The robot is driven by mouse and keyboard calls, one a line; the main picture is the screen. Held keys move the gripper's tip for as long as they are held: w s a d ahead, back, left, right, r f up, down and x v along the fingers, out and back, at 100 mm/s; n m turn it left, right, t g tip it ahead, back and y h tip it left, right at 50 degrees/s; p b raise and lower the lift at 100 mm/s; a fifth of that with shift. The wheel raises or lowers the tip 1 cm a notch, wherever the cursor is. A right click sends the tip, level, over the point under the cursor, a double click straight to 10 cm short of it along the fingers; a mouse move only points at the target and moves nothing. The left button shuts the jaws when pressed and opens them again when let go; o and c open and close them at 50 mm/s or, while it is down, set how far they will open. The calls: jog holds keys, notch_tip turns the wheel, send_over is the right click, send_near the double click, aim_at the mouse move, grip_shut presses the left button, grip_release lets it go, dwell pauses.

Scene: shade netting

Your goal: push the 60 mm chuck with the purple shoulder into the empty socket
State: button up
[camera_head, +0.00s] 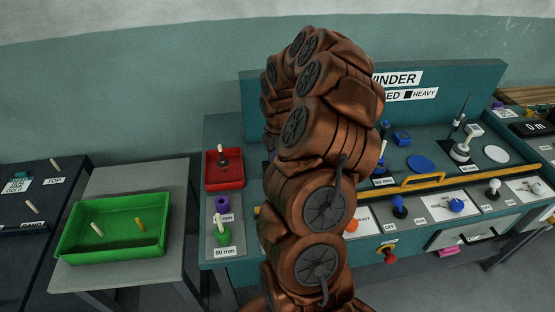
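A purple round piece (222,204) stands on the left end of the teal bench, behind a label too small to read. Its top looks dark, like an opening; I cannot tell whether it is the chuck or a socket. My brown arm covers the bench's middle, and my gripper is hidden.
A green tray (72,246) with two small pegs sits on a grey table at left. A yellow rail (412,183) runs along the bench right of my arm. Several knobs and a red button (388,254) are along its front. A teal back panel rises behind.

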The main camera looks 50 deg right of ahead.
notch_tip(320, 180, up, 12)
dwell(0.6)
jog(key=s+a+r+m, duration=0.2)
jog(key=a, duration=0.6)
jog(key=s+a+r+m, duration=0.2)
jog(key=a, duration=0.5)
jog(key=s+a+r+m, duration=0.2)
jog(key=a, duration=0.6)
jog(key=s+a+f+m+g, duration=0.1)
jog(key=s+a+m, duration=0.3)
jog(key=s, duration=0.5)
jog(key=s+a+f+m, duration=0.2)
jog(key=s+a+m, duration=0.3)
jog(key=s, duration=0.3)
jog(key=shift+s+a+f+m+g, duration=0.3)
jog(key=shift+s+f+m+g, duration=0.1)
jog(key=shift+m, duration=0.4)
